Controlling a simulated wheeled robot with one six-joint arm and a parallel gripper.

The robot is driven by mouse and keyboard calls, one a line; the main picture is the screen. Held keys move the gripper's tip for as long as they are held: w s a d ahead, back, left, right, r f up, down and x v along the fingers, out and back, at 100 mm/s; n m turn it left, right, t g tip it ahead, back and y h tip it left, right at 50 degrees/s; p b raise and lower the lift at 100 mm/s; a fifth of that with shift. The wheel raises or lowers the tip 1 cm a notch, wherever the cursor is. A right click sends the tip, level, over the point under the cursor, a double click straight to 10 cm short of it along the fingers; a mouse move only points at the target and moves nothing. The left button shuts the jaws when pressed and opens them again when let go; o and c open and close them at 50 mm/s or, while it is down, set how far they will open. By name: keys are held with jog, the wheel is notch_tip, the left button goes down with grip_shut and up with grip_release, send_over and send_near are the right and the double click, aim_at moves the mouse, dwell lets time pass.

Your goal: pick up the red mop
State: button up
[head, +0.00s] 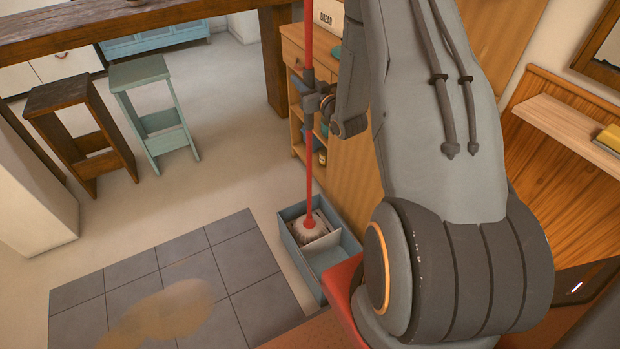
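The red mop (308,160) stands upright, its long thin red pole running up out of the top of the head view. Its pale, stringy head with a red cap sits low in one compartment of a grey-blue box (344,262) on the floor. My gripper (309,98) is at the pole, well above the mop head. Its dark fingers sit close around the pole and appear shut on it. Part of the pole is hidden behind the fingers. I cannot tell whether the mop head touches the box's bottom.
A wooden cabinet with shelves (293,52) and a bread box (328,16) stands just behind the mop. A brown stool (85,130) and a pale blue stool (150,105) stand at the left. A brown puddle (165,312) lies on grey tiles (235,250). The floor between is clear.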

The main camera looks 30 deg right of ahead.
grip_shut()
jog(key=shift+r, duration=0.1)
jog(key=shift+r, duration=0.1)
